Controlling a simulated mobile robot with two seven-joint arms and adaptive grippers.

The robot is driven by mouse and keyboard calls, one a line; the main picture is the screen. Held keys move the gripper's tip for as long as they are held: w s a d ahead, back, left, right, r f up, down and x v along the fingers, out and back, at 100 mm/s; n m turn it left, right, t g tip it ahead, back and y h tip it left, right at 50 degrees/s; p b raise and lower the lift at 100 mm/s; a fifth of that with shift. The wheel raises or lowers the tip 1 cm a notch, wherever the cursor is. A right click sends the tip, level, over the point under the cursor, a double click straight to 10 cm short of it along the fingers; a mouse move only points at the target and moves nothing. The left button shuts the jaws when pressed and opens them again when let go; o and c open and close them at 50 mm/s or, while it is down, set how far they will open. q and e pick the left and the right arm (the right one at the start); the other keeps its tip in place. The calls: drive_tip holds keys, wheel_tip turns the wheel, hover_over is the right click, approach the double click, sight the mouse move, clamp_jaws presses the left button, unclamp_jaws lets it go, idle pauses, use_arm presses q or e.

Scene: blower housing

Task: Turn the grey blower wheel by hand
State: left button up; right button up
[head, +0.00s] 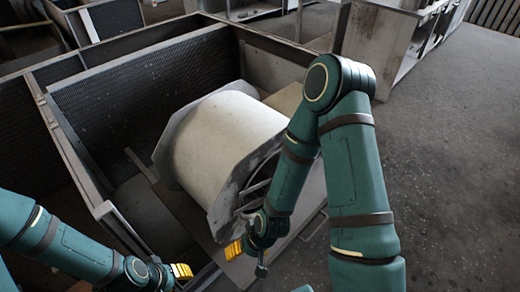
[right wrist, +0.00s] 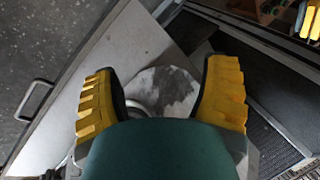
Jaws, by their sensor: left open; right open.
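The blower housing is a pale drum (head: 222,138) between flat grey end plates, lying tilted in an open metal cabinet. In its right-hand opening, dark curved parts of the blower wheel (head: 262,178) show, partly hidden behind my right arm. My right gripper (head: 247,255) is open below this opening, close to the lower end plate. In the right wrist view its two yellow fingers are spread, with a round, blotchy pale-grey surface (right wrist: 162,88) beyond them; I cannot tell whether they touch it. My left gripper (head: 181,271) is open and empty at the lower left, apart from the housing.
Cabinet walls (head: 68,150) and a mesh panel (head: 140,95) enclose the housing on the left and back. A flat panel with a handle (right wrist: 35,98) lies beside my right gripper. Open concrete floor (head: 450,160) is on the right.

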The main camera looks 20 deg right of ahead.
drive_tip(key=s+d+f+m+g+y+p, duration=0.1)
drive_tip(key=s+d+f+m+g+y, duration=0.15)
drive_tip(key=d+f+m+g, duration=0.35)
drive_tip(key=w+d+m+t+p, duration=0.1)
drive_tip(key=w+d+m+t, duration=0.3)
drive_tip(key=d+m+t, duration=0.75)
drive_tip(key=w+d+m+t+p, duration=0.1)
drive_tip(key=w+d+m+t, duration=0.3)
drive_tip(key=d+m+t, duration=0.7)
drive_tip(key=shift+m+g, duration=0.65)
drive_tip(key=x, duration=0.4)
drive_tip(key=a+x, duration=0.1)
drive_tip(key=x, duration=0.4)
drive_tip(key=b+x, duration=0.1)
drive_tip(key=x, duration=0.3)
drive_tip(key=shift+a+r, duration=0.2)
drive_tip(key=shift+a, duration=0.25)
clamp_jaws()
drive_tip(key=m, duration=0.5)
drive_tip(key=shift+d, duration=0.1)
